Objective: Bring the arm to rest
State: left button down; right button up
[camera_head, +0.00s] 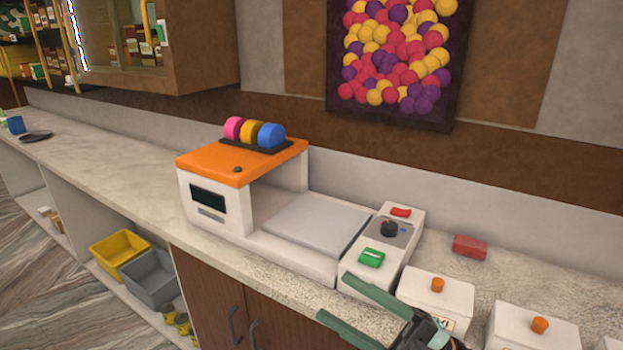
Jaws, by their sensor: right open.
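My right gripper (350,309) is at the bottom of the head view, right of centre. Its two green fingers are spread apart with nothing between them. It is above the counter's front edge, in front of the control box (384,249) with a green switch (371,258), a black knob (389,229) and a red button (401,212). One finger overlaps the lower part of this box in the picture; I cannot tell if they touch. My left gripper is not in view.
A machine with an orange top (225,165) and grey plate (317,222) stands left of the control box. White boxes with orange knobs (437,290) (539,328) stand close on the right. A red block (469,246) lies behind. The counter (110,155) is mostly clear at left.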

jog(key=w+d+f+m+t+h, duration=0.2)
jog(key=d+f+m+t+h, duration=0.3)
jog(key=f+m+h, duration=0.45)
jog(key=w+d+f+m+t+h, duration=0.1)
jog(key=d+f+m+t+h, duration=0.3)
jog(key=f+m+h, duration=0.55)
jog(key=s+d+f+m+g, duration=0.1)
jog(key=s+f+m+g, duration=0.2)
jog(key=s+f, duration=0.4)
jog(key=s+d+f+m+g, duration=0.2)
jog(key=s+f+g, duration=0.2)
jog(key=f, duration=1)
jog(key=s, duration=0.3)
jog(key=shift+f+m+h, duration=0.15)
jog(key=shift+m+h, duration=0.15)
jog(key=shift+m, duration=0.1)
jog(key=shift+s, duration=0.1)
